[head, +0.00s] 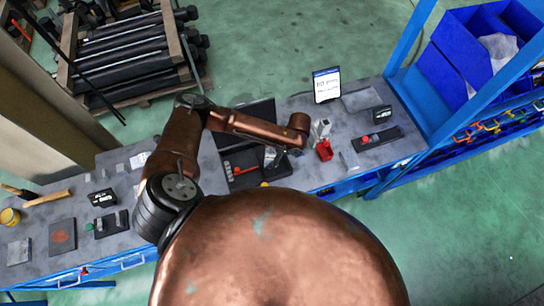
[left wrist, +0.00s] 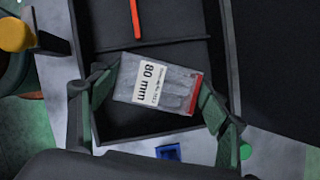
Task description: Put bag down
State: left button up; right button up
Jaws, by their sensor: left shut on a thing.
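The bag (left wrist: 180,92) is a small clear packet with a white "80 mm" label and a red edge. In the left wrist view it sits between the green-padded fingers of my left gripper (left wrist: 158,97), which is shut on it. A dark tray (left wrist: 85,25) lies beneath the bag; I cannot tell whether they touch. In the head view my left gripper (head: 271,157) is small, over the tray area in the middle of the workbench. My right gripper is not in view.
Blue frame posts (head: 408,40) rise at the right end.

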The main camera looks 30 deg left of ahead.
aim_at(272, 157)
pick_arm(q)
jog(key=shift+w+f, duration=0.3)
jog(key=shift+f, duration=1.55)
jog(key=o, duration=1.3)
jog(key=shift+f, duration=0.1)
jog(key=b+v, duration=0.1)
jog(key=v, duration=1.1)
